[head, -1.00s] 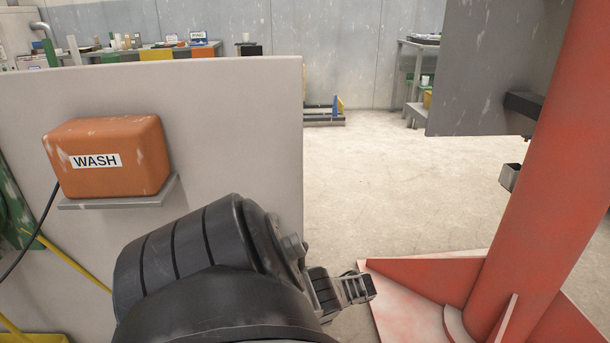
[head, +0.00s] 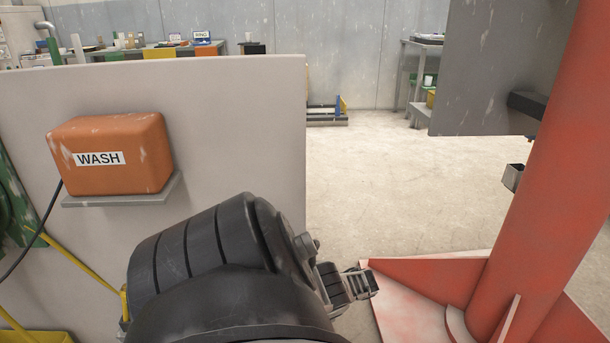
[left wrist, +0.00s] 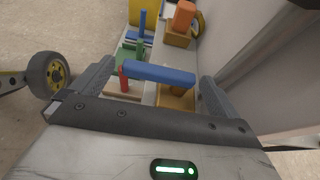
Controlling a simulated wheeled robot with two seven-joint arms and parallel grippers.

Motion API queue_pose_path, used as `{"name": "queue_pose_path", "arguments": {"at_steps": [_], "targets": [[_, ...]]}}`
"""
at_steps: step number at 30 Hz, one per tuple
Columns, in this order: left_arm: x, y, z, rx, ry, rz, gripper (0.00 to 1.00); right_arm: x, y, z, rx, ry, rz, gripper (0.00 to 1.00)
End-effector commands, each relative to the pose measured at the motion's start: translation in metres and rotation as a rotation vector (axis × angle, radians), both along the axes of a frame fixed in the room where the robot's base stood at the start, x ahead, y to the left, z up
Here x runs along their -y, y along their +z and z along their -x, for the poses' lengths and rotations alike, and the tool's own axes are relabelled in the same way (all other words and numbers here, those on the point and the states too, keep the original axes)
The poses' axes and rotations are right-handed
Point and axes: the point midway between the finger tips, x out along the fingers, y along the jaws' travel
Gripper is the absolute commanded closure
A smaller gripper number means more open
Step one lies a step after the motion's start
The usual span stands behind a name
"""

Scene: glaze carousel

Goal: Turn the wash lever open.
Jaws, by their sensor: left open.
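An orange box labelled WASH (head: 112,158) sits on a small shelf on the grey panel in the head view. My left arm reaches in front of the panel, with its gripper (head: 362,284) small beyond the black arm link. In the left wrist view my left gripper (left wrist: 155,88) is open. A blue bar (left wrist: 158,74) lies across the space between its fingers; I cannot tell whether they touch it. A red post (left wrist: 123,80) stands by the bar's left end. I cannot tell which part is the wash lever. My right gripper is out of view.
Beyond the fingers are a green block (left wrist: 133,51), a yellow piece (left wrist: 144,12) and an orange block (left wrist: 183,16). A wheel (left wrist: 49,73) is at left. A red column (head: 525,190) stands right in the head view, with open floor (head: 400,190) behind.

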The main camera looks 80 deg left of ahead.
Motion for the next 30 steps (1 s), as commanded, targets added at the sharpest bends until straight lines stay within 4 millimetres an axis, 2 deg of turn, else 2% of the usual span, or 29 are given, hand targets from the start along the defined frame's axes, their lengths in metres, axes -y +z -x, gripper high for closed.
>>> {"name": "queue_pose_path", "arguments": {"at_steps": [5, 10, 15, 18, 24, 30], "targets": [[0.004, 0.009, -0.026, 0.005, -0.001, 0.0, 0.0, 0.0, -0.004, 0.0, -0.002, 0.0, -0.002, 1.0], [0.011, 0.023, -0.064, 0.005, 0.001, 0.0, 0.0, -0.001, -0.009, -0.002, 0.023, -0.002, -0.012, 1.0], [0.017, 0.037, -0.102, 0.005, 0.002, 0.002, 0.0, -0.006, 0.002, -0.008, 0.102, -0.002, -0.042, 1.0], [0.02, 0.045, -0.12, 0.003, 0.003, 0.001, 0.0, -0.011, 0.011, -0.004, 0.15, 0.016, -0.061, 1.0], [0.023, 0.055, -0.137, -0.001, 0.004, 0.0, 0.0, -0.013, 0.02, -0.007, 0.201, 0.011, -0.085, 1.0], [0.024, 0.059, -0.141, -0.002, 0.004, 0.0, 0.0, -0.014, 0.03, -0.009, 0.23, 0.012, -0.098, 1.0]]}}
